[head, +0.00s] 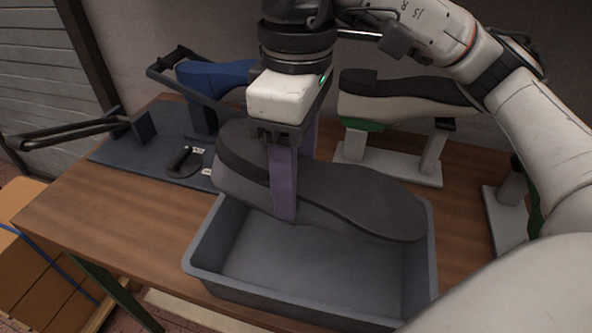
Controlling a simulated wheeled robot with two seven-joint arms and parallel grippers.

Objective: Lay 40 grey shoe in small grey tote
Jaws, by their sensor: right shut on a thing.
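My right gripper (293,180) is shut on a dark grey shoe (355,194), its purple fingers gripping it near the heel end. The shoe is held sole up and slightly tilted, over the back part of the small grey tote (315,262). Its toe end reaches the right side of the tote, and its heel sticks out beyond the back left. I cannot tell whether the shoe touches the rim. The visible tote floor is empty; the shoe hides the back of it. My left gripper is not in view.
A blue shoe (212,76) sits on a dark stand at the back left. A white shoe last with a black sole (405,100) rests on a white stand behind the tote. Another white stand (505,215) is at right. Bare wooden table (110,205) lies left of the tote.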

